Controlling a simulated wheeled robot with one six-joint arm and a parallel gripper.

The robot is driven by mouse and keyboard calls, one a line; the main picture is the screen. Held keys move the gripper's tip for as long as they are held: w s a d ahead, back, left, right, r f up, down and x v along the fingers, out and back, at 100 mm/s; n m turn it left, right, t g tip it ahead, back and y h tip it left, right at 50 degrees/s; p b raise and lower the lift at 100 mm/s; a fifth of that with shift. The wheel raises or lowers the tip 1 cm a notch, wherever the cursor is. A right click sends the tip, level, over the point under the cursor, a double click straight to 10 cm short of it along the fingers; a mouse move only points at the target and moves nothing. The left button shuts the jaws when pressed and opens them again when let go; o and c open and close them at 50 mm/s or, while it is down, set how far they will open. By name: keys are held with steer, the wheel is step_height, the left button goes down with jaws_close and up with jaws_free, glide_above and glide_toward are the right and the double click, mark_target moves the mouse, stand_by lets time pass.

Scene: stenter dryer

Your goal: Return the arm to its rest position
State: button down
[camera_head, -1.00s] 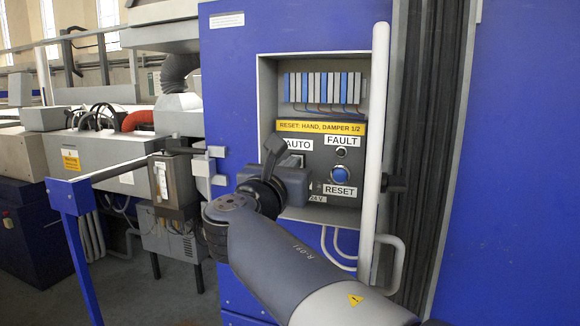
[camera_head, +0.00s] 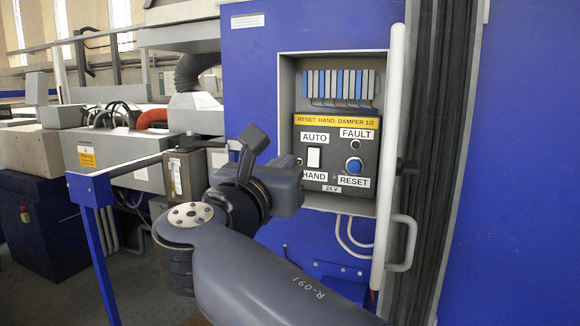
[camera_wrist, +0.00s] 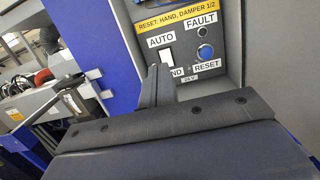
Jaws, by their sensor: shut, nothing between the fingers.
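My gripper (camera_wrist: 157,86) is shut and empty. In the wrist view its narrow grey fingers stand in front of the control panel, apart from it as far as I can tell, and hide part of the HAND label. In the head view my bent arm reaches up from the bottom, with its end left of the panel (camera_head: 336,122); the fingertips are hard to make out there. The white AUTO/HAND switch (camera_head: 313,157), blue RESET button (camera_head: 353,165) and dark FAULT lamp (camera_head: 356,145) are in plain view. The switch also shows in the wrist view (camera_wrist: 167,60).
The panel sits in a recess of the blue cabinet (camera_head: 258,80). A white upright door edge (camera_head: 390,150) with a handle (camera_head: 408,245) stands right of it. A blue rail post (camera_head: 93,235) and a small grey box (camera_head: 187,176) stand left, close to my arm.

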steer(key=shift+s+a, duration=0.1)
steer(key=shift+s, duration=0.2)
steer(key=shift+w, duration=0.1)
